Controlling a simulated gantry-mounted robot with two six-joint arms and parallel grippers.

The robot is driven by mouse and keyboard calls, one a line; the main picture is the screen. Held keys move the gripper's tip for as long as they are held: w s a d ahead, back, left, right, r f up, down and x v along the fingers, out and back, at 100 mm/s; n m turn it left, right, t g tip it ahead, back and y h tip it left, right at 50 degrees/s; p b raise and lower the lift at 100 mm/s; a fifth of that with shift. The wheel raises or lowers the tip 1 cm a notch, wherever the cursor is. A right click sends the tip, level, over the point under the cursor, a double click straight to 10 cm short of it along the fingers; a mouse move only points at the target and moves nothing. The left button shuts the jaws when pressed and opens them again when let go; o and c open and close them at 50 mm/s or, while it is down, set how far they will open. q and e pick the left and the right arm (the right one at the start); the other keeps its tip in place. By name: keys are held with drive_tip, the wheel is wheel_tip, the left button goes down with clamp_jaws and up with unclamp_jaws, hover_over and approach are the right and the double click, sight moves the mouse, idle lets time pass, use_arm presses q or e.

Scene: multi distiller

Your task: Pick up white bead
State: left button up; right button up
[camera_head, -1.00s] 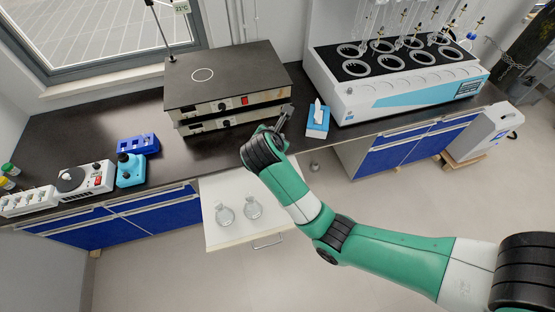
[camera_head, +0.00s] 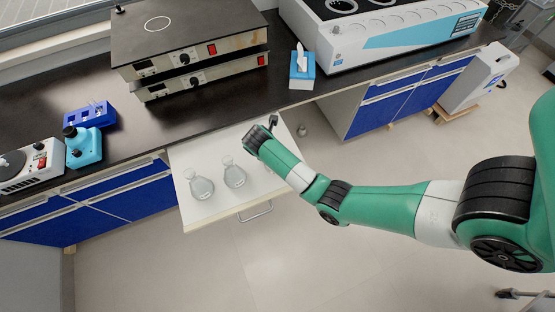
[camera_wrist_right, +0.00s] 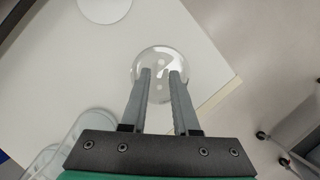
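In the right wrist view, a small round clear glass dish (camera_wrist_right: 158,50) lies on the white drawer surface. Small whitish spots that look like white beads (camera_wrist_right: 159,87) show inside it, between my fingers; they are too small and bright to tell from glints. My right gripper (camera_wrist_right: 160,72) is open, its two fingertips apart over the dish; I cannot tell their height above it. In the head view my right gripper (camera_head: 273,121) is small, over the back right of the open drawer (camera_head: 215,208). The dish is hidden there by my arm. My left gripper is not in view.
Two glass flasks, one (camera_head: 200,186) left of the other (camera_head: 234,174), stand in the drawer; they show at the lower left of the wrist view. A white disc (camera_wrist_right: 105,8) lies beyond the dish. The dark bench holds stacked hot plates (camera_head: 190,55) and a tissue box (camera_head: 302,70).

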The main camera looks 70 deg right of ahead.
drive_tip(key=b+x, duration=0.1)
drive_tip(key=x, duration=0.2)
drive_tip(key=b+x, duration=0.1)
drive_tip(key=x, duration=0.1)
drive_tip(key=shift+s+a+f+b, duration=0.1)
drive_tip(key=shift+s+a+b, duration=0.1)
drive_tip(key=shift+a+b, duration=0.15)
drive_tip(key=shift+d+f, duration=0.2)
drive_tip(key=shift+w+r, duration=0.1)
drive_tip(key=shift+c, duration=0.3)
clamp_jaws()
